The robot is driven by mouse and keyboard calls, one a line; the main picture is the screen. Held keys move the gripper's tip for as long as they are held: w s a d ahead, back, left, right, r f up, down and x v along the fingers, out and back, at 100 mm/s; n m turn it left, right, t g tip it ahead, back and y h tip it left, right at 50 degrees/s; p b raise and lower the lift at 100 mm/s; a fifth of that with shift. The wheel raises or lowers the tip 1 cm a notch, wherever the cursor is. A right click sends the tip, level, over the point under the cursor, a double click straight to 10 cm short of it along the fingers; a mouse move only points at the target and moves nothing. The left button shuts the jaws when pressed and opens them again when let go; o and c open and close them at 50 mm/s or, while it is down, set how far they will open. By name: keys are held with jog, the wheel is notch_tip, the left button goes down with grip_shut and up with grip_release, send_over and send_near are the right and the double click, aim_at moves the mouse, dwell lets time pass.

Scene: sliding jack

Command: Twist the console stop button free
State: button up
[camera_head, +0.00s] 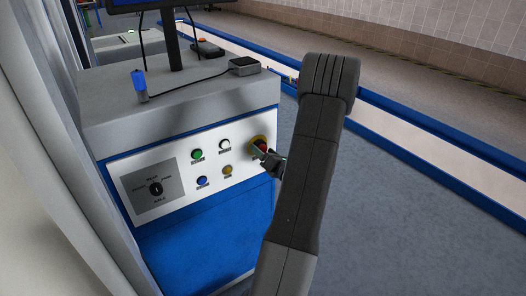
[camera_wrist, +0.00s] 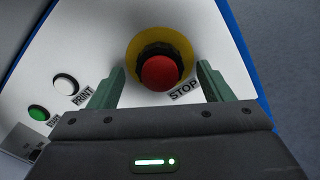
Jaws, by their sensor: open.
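The stop button is a red knob with a black collar on a yellow ring, at the right end of the console's white panel (camera_head: 213,162). In the wrist view the red stop button (camera_wrist: 159,73) lies between and a little beyond my two green fingers, with the word STOP beside it. My gripper (camera_wrist: 160,88) is open, one finger on each side of the button, with visible gaps. In the head view my gripper (camera_head: 270,158) is at the panel's right end and partly covers the button (camera_head: 261,144); my arm hides what lies right of it.
The panel also has a green button (camera_head: 197,154), a white button (camera_head: 224,144), a blue button (camera_head: 202,181), a yellow button (camera_head: 227,170) and a black rotary selector (camera_head: 155,188). A cabled grey box (camera_head: 244,66) sits on the console top. Floor is clear to the right.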

jog(key=v, duration=0.8)
jog(key=shift+b, duration=0.45)
jog(key=shift+p+x, duration=0.45)
jog(key=shift+x, duration=3.55)
